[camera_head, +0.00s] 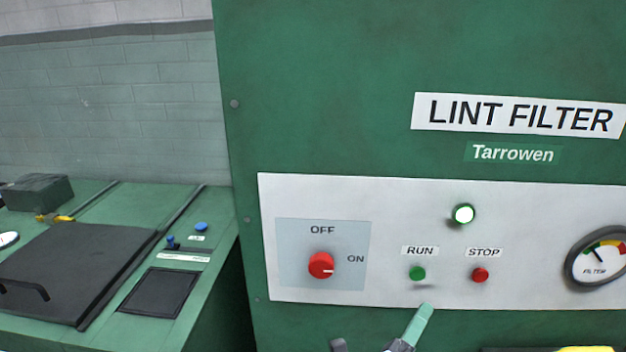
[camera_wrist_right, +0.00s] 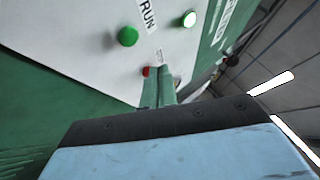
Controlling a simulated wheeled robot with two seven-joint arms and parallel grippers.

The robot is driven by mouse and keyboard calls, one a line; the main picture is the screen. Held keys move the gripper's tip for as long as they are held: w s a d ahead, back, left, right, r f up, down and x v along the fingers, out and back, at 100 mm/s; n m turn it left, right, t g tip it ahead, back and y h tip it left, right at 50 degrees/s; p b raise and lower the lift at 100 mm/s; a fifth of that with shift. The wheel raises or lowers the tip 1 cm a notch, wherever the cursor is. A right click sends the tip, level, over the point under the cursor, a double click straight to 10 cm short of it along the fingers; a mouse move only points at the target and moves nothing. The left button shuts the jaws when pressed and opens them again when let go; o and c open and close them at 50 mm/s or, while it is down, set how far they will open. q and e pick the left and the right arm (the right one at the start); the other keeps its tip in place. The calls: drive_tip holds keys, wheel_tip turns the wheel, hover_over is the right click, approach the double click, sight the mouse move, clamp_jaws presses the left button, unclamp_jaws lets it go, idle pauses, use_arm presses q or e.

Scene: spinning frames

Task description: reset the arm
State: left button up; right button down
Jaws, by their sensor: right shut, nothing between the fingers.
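My right gripper (camera_head: 424,312) reaches up from the bottom edge in the head view. Its green fingertips are just below the RUN button (camera_head: 417,273) and apart from it. In the right wrist view the two green fingers (camera_wrist_right: 158,85) are together with nothing between them. That view shows the green RUN button (camera_wrist_right: 128,36) and the red STOP button (camera_wrist_right: 146,71) on the panel beyond the fingers. My left gripper is not in view.
The green lint filter cabinet (camera_head: 330,90) carries a pale control panel (camera_head: 400,215). Its red knob (camera_head: 321,265) points to ON, and the indicator lamp (camera_head: 464,214) glows white. A gauge (camera_head: 598,258) is at right. A green machine (camera_head: 215,240) with a dark lid stands at left.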

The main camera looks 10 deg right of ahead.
drive_tip(key=w+a+f+n+t+y, duration=0.1)
drive_tip(key=a+f+n+t+y, duration=0.25)
drive_tip(key=f+n+y, duration=0.55)
drive_tip(key=w+a+f+n+t+y, duration=0.15)
drive_tip(key=a+f+n+y, duration=0.35)
drive_tip(key=f+n, duration=0.5)
drive_tip(key=s+f+n+g+y, duration=0.3)
drive_tip(key=s+f+n, duration=0.1)
drive_tip(key=f, duration=0.5)
drive_tip(key=s+f+n+g+y, duration=0.3)
drive_tip(key=s+f+n, duration=0.1)
drive_tip(key=f, duration=0.4)
drive_tip(key=s+d+f+n+g, duration=0.35)
drive_tip(key=s+f+g, duration=0.25)
drive_tip(key=s+f, duration=0.75)
drive_tip(key=s+d+f+n+g+h, duration=0.1)
drive_tip(key=s+d+f+g, duration=0.1)
drive_tip(key=s, duration=0.6)
drive_tip(key=s+d+f+n+g, duration=0.2)
drive_tip(key=s+d+f+g, duration=0.1)
drive_tip(key=s, duration=0.6)
drive_tip(key=shift+s+d+f+g+h, duration=0.15)
drive_tip(key=shift+d+f+g+h, duration=0.25)
drive_tip(key=shift+d+g, duration=0.3)
drive_tip(key=shift+d+n, duration=0.1)
drive_tip(key=shift+n, duration=0.15)
